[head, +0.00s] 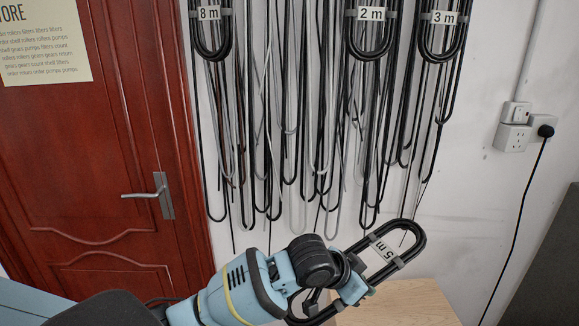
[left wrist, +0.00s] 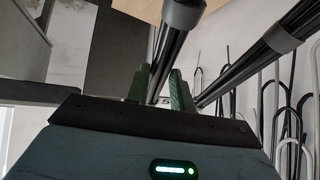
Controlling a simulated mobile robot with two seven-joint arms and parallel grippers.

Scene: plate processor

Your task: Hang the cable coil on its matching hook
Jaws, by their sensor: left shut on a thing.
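The cable coil (head: 419,238) is a long black loop with grey ties and a white "5 m" label, in the lower middle of the head view. My left gripper (head: 358,273) is shut on it, and the coil slants up to the right in front of the wall. In the left wrist view the coil (left wrist: 170,50) passes between the green fingers of the gripper (left wrist: 160,88). Hanging coils labelled "8 m" (head: 209,14), "2 m" (head: 371,14) and "3 m" (head: 440,17) are at the top. No "5 m" hook is visible. My right gripper is out of view.
Many loose black and grey cables (head: 290,130) hang down the wall. A wooden tabletop (head: 415,305) is below the held coil. A red door (head: 80,150) with a handle (head: 145,194) is at left. Wall sockets (head: 513,137) with a plugged cord are at right.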

